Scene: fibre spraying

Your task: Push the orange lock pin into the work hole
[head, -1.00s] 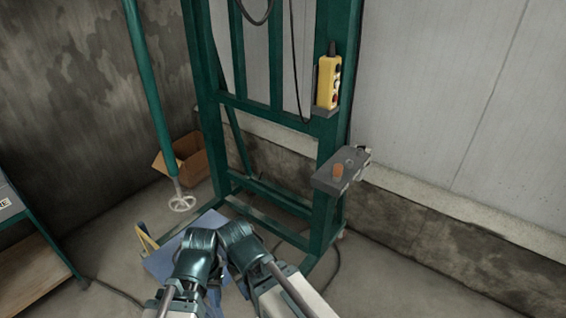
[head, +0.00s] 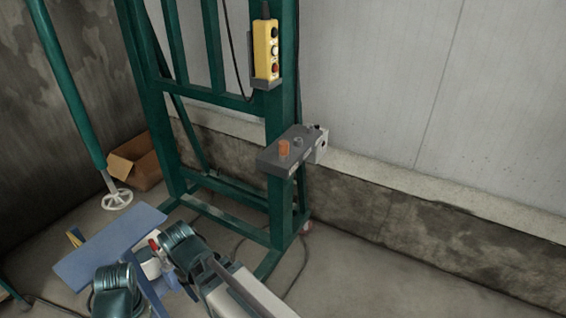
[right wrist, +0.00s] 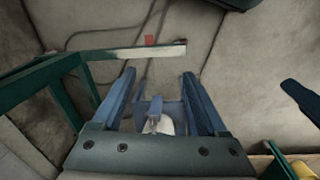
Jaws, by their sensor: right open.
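The orange lock pin (head: 284,147) stands upright on a dark grey bracket (head: 268,160) fixed to the green frame. A small pale ring (head: 297,142) sits just right of the pin on the same bracket. I cannot tell whether this ring is the work hole. My right gripper (right wrist: 159,73) is open and empty in the right wrist view, its two blue fingers spread over the floor. In the head view my right arm is low, below and left of the bracket, well apart from the pin. My left arm is at the bottom left; its gripper fingers do not show.
The green frame (head: 278,205) rises behind the bracket. A yellow button box (head: 265,48) hangs above it. The floor right of the frame (head: 370,275) is clear.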

